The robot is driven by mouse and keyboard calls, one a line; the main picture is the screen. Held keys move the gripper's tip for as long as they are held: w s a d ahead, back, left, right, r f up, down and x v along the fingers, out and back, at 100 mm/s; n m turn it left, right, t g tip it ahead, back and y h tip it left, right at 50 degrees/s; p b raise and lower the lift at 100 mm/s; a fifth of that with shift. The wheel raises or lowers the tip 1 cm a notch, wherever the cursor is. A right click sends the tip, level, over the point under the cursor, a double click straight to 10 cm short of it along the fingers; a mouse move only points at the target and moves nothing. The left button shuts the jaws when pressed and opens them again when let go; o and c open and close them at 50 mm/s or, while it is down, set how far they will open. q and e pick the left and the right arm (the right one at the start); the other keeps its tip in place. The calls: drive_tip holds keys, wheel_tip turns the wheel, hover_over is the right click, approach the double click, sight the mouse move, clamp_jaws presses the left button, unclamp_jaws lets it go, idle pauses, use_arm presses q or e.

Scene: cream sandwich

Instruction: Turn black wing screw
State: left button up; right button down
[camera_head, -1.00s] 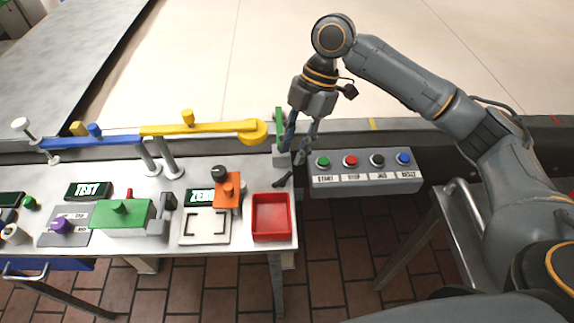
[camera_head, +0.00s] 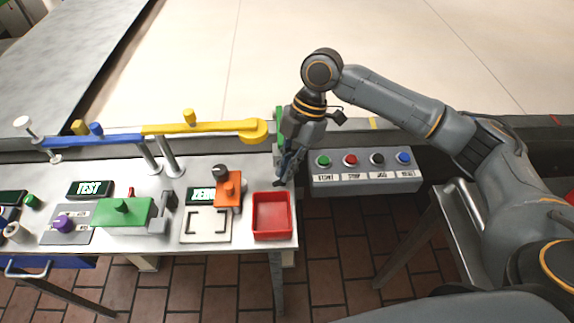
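A small black piece (camera_head: 280,183), which looks like the black wing screw, is at the right end of the metal table, just above the red tray. My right gripper (camera_head: 289,168) points down at this spot, its fingertips close to the black piece or touching it. The fingers overlap in this view and hide much of the piece, so I cannot tell whether they are open or shut on it. A green upright part (camera_head: 279,118) stands just behind the gripper. My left gripper is out of view.
The red tray (camera_head: 271,237) lies right below the gripper. A button box (camera_head: 366,181) stands close on the right. The yellow arm (camera_head: 205,128) ends just left of the gripper.

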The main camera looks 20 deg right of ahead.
drive_tip(key=shift+r+m+p, duration=0.2)
drive_tip(key=shift+m+p, duration=0.3)
drive_tip(key=shift+p, duration=0.4)
drive_tip(key=m+t+p, duration=0.1)
drive_tip(key=m+p, duration=0.3)
drive_tip(key=p, duration=0.2)
drive_tip(key=s+m+t+p, duration=0.1)
drive_tip(key=m+t+p, duration=0.1)
drive_tip(key=m+p, duration=0.2)
drive_tip(key=m+t+p, duration=0.1)
drive_tip(key=m+p, duration=0.3)
drive_tip(key=p, duration=0.3)
drive_tip(key=shift+s+a+r+m+t+h+p, duration=0.1)
drive_tip(key=shift+s+a+m+t+h+p, duration=0.05)
drive_tip(key=shift+s+m+t+h+p, duration=0.2)
drive_tip(key=shift+a+f+m+t+h+p, duration=0.1)
drive_tip(key=shift+m+t+h+p, duration=0.1)
drive_tip(key=shift+m+p, duration=0.4)
drive_tip(key=shift+f+m+t+h+p, duration=0.1)
drive_tip(key=shift+m+t+h+p, duration=0.05)
drive_tip(key=shift+m+p, duration=0.4)
drive_tip(key=shift+f, duration=0.1)
drive_tip(key=c, duration=1.5)
unclamp_jaws()
